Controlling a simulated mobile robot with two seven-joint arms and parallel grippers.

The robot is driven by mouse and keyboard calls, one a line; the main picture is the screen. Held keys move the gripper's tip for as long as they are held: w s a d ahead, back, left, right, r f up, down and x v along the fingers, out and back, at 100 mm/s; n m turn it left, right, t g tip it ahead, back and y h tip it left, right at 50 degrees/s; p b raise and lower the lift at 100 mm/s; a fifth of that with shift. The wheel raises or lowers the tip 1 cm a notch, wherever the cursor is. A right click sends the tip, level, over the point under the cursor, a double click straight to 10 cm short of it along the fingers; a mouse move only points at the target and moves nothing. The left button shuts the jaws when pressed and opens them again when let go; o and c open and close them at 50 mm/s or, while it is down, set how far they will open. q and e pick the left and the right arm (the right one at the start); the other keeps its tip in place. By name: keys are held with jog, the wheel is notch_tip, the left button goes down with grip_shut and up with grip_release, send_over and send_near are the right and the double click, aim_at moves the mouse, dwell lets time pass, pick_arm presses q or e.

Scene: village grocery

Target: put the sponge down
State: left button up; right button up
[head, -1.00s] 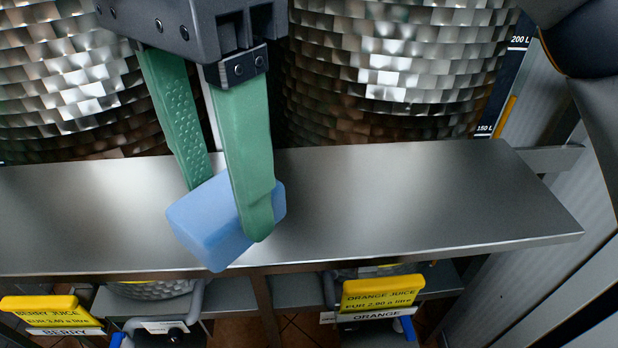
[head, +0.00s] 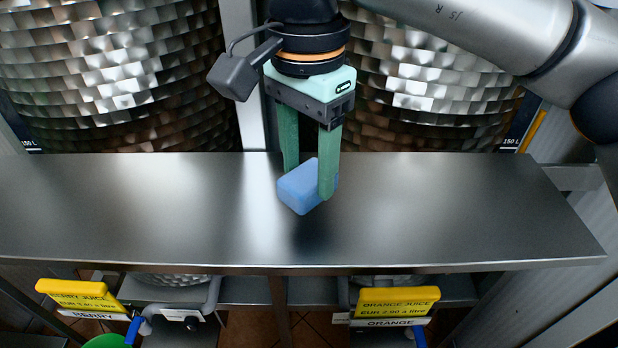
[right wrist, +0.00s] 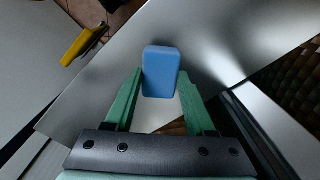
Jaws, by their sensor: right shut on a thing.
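The blue sponge (head: 299,189) is a small block between the green fingers of my right gripper (head: 308,180). It is at the middle of the steel shelf (head: 440,205), slightly tilted in the head view, with a dark shadow below it. I cannot tell for sure whether its underside touches the shelf. In the right wrist view, the sponge (right wrist: 161,72) sits between the fingertips of my right gripper (right wrist: 160,85), with the shelf (right wrist: 225,45) behind it. My left gripper is not in view.
Two hammered metal tanks (head: 110,70) (head: 430,85) stand behind the shelf. Below its front edge are a yellow berry juice sign (head: 80,294), a yellow orange juice sign (head: 396,299) and taps. The shelf is bare on both sides of the sponge.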

aim_at(309, 172)
jog(key=shift+w+f, duration=0.15)
jog(key=shift+f, duration=0.75)
jog(key=shift+w+f, duration=0.1)
jog(key=shift+f, duration=0.8)
jog(key=shift+f, duration=0.15)
jog(key=o, duration=1.2)
notch_tip(309, 172, up, 12)
jog(key=shift+r+p, duration=0.2)
jog(key=shift+p, duration=0.1)
